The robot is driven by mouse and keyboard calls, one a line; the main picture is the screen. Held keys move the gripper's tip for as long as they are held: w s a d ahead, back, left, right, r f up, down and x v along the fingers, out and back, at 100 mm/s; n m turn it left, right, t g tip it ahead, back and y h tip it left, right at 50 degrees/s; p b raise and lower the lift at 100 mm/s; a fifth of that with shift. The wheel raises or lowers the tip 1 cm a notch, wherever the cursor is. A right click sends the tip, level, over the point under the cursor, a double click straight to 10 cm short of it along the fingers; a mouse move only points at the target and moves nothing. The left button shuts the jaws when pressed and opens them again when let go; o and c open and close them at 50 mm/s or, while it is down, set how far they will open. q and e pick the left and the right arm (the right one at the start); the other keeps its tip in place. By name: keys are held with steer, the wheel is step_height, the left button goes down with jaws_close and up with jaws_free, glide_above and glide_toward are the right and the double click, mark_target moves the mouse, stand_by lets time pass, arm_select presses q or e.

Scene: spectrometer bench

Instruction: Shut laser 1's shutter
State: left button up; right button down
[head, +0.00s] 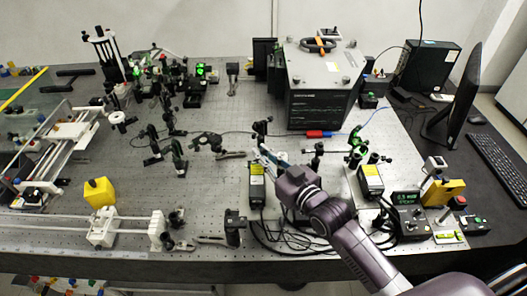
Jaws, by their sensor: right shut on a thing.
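My right gripper (268,154) reaches in from the lower right, with its fingers pointing up and left. It is shut on a small part just beyond the front end of a black laser box (257,187) with a yellow label. That part looks like the shutter, but the fingers mostly hide it. A second similar laser box (370,181) with a yellow label stands to the right, apart from the gripper. I cannot read which box is laser 1. My left gripper is not in view.
A dark post mount (262,130) stands close beyond the fingertips. A large grey instrument (322,85) stands at the back. Black cables (285,238) lie below my right wrist. A small controller with a display (406,204), a monitor (466,88) and a keyboard (498,165) are at right.

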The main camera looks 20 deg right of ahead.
steer(key=c, duration=2)
jaws_free()
steer(key=shift+s, duration=0.1)
steer(key=v, duration=1.2)
